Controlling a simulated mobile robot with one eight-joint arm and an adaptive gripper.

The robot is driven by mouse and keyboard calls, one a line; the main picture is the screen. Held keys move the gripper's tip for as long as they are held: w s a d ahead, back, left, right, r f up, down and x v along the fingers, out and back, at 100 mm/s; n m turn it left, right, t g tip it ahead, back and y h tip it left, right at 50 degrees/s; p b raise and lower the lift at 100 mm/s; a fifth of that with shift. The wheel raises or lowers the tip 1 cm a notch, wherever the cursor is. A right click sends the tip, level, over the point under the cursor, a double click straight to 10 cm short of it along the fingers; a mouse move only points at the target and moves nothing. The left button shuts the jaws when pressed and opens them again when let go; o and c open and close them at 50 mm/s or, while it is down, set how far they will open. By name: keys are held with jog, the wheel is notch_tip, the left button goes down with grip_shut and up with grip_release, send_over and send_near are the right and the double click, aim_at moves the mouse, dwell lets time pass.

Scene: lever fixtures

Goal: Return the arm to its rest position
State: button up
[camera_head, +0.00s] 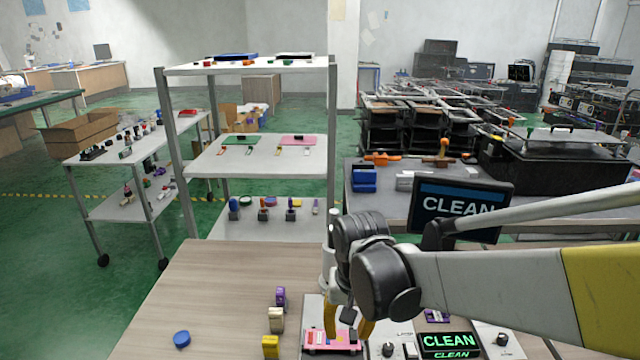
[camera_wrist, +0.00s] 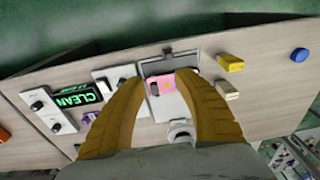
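My gripper (camera_head: 348,328) is at the end of my arm, pointing down over the front of the wooden table (camera_head: 215,290). Its two yellow fingers stand apart in both views, and the gap between the tips is empty in the wrist view (camera_wrist: 160,78). A pink fixture on a light plate (camera_head: 318,338) lies below the fingertips; it shows between them in the wrist view (camera_wrist: 161,84). I cannot tell the exact height of the tips above it. My arm reaches in from the right of the head view.
A control panel with a green CLEAN display (camera_head: 448,340) is right of the gripper. Purple (camera_head: 280,297), cream (camera_head: 276,320) and yellow (camera_head: 270,346) blocks and a blue disc (camera_head: 181,339) are left. A shelf rack (camera_head: 255,158) and a dark CLEAN monitor (camera_head: 455,205) stand beyond.

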jog(key=s+d+r+t, duration=0.6)
jog(key=s+d+r, duration=0.2)
jog(key=s+d, duration=0.3)
jog(key=shift+s+d, duration=0.2)
jog(key=shift+d, duration=0.9)
